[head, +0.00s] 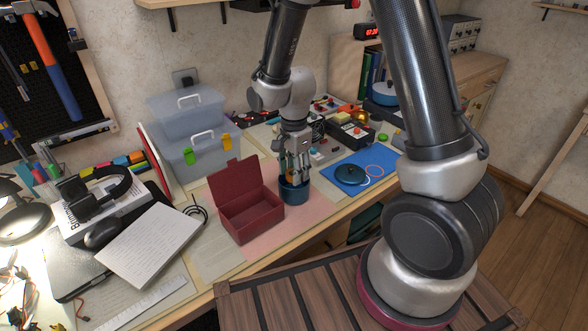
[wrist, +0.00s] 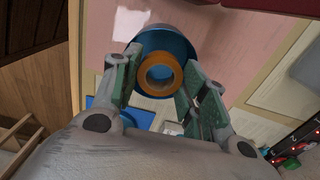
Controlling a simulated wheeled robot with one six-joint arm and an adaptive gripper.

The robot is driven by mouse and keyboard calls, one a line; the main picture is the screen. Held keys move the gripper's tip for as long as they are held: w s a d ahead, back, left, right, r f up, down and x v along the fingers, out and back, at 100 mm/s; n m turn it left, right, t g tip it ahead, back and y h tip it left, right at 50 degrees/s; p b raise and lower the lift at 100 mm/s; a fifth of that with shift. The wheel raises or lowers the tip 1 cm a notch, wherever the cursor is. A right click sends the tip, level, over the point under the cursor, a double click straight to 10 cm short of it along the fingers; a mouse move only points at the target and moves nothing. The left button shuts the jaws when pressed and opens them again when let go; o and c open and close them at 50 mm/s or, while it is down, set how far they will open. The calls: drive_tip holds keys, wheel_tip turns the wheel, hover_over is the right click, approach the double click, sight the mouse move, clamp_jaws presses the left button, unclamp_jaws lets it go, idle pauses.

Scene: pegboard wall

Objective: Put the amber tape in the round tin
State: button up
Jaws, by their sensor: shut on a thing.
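The amber tape (wrist: 146,84) is a small orange ring held between the fingers of my gripper (wrist: 160,68) in the wrist view. The round tin (wrist: 176,40) is blue and shows directly beyond the tape. In the head view my gripper (head: 295,167) points down over the tin (head: 294,192), its fingertips at or just above the rim. The tape is mostly hidden by the fingers there. I cannot tell whether the tape is inside the rim or just above it.
An open dark red box (head: 250,217) stands just left of the tin. A blue mat (head: 382,158) with a round dark blue lid (head: 350,175) lies to the right. Stacked clear bins (head: 190,125) stand behind. The table's front edge is close to the tin.

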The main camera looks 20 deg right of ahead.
drive_tip(key=shift+f, duration=0.25)
drive_tip(key=shift+f, duration=0.3)
drive_tip(key=o, duration=0.9)
drive_tip(key=shift+c, duration=0.2)
wheel_tip(320, 180, up, 13)
drive_tip(key=s+d+r+n+t, duration=0.2)
drive_tip(key=s+d+r+n, duration=0.5)
drive_tip(key=s, duration=0.2)
drive_tip(key=s+d+r+n+t, duration=0.2)
drive_tip(key=s+d+r+n, duration=0.5)
drive_tip(key=s, duration=0.3)
drive_tip(key=shift+d+r, duration=0.3)
drive_tip(key=shift+d, duration=0.15)
